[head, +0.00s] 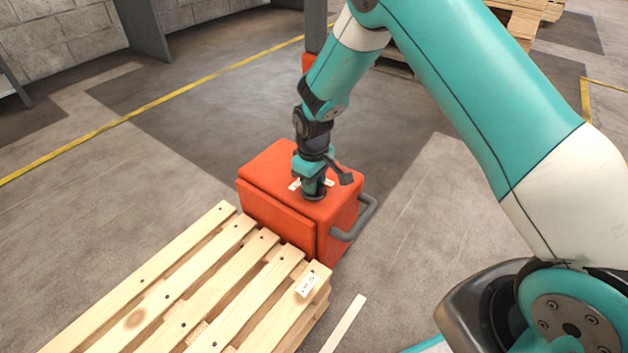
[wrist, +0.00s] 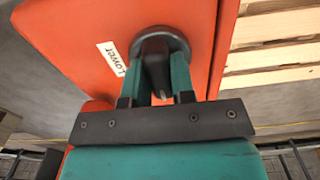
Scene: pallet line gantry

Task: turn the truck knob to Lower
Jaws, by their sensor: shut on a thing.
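The truck is an orange-red box (head: 275,215) on the floor. In the wrist view its orange top (wrist: 80,35) carries a white label reading "Lower" (wrist: 111,58). The dark truck knob (wrist: 178,41) has a round base and a raised grip, just right of that label in the wrist view. My gripper (wrist: 155,82) is shut on the knob's grip, one teal finger on each side. In the head view my gripper (head: 312,184) points down onto the top of the truck and mostly hides the knob. Which way the knob points is unclear.
A wooden pallet (head: 205,283) with a small white tag (head: 307,284) lies against the truck's near side. A grey bar handle (head: 352,228) sticks out at the truck's right. A grey post (head: 316,25) stands behind. Open floor lies left and right.

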